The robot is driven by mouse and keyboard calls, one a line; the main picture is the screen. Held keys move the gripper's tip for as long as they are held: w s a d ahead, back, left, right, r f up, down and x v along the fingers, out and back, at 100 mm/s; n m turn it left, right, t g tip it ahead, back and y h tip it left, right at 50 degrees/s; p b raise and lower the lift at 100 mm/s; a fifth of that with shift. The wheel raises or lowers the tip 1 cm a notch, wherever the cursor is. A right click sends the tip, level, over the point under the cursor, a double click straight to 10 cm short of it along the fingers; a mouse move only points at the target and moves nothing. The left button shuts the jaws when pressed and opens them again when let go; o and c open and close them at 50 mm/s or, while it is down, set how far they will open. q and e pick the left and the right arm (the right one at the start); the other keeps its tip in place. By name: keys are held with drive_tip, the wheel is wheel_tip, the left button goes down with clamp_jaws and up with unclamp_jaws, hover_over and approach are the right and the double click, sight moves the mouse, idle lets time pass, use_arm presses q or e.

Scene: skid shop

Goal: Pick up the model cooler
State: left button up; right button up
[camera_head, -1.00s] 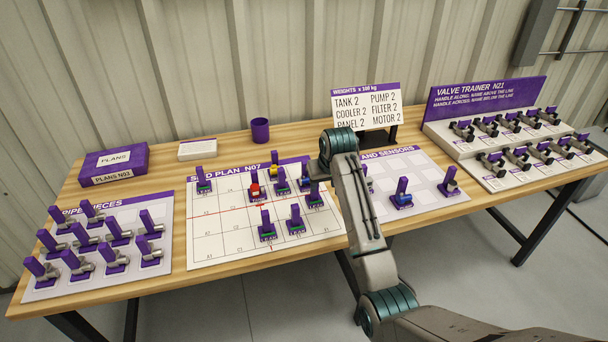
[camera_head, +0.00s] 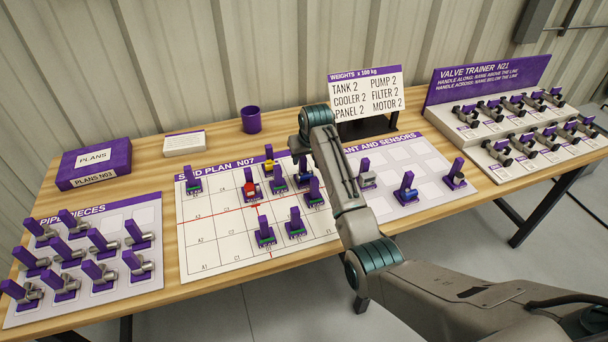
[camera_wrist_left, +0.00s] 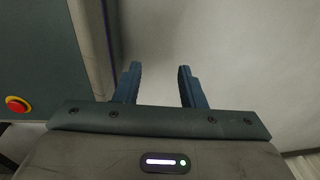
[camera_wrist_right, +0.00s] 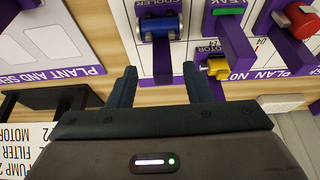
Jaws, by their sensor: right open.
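The model cooler (camera_wrist_right: 158,27), a blue cylinder on a purple base labelled COOLER with an upright purple handle, stands at the skid plan's far right corner. In the head view the cooler (camera_head: 302,179) is partly hidden by my right arm. My right gripper (camera_wrist_right: 160,78) is open and empty. In the right wrist view the cooler's handle points between its fingertips; I cannot tell whether they surround it. Another blue model (camera_head: 405,192) stands on the plant and sensors board. My left gripper (camera_wrist_left: 160,78) is open and empty, away from the models.
The skid plan (camera_head: 215,245) holds several models, including a yellow motor (camera_wrist_right: 214,68) and a red one (camera_head: 250,189) near the cooler. The weights card (camera_head: 366,90) stands behind. A purple cup (camera_head: 251,120), pipe pieces board (camera_head: 140,213) and valve trainer (camera_head: 485,75) also sit on the table.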

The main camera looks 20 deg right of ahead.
sight(303, 163)
drive_tip(key=p+x, duration=0.1)
drive_tip(key=x, duration=0.2)
drive_tip(key=shift+w+a, duration=0.1)
drive_tip(key=shift+w, duration=0.1)
drive_tip(key=shift+x, duration=0.75)
drive_tip(key=shift+f, duration=0.15)
use_arm(q)
drive_tip(key=shift+w+r, duration=0.75)
drive_tip(key=shift+r, duration=0.05)
use_arm(e)
clamp_jaws()
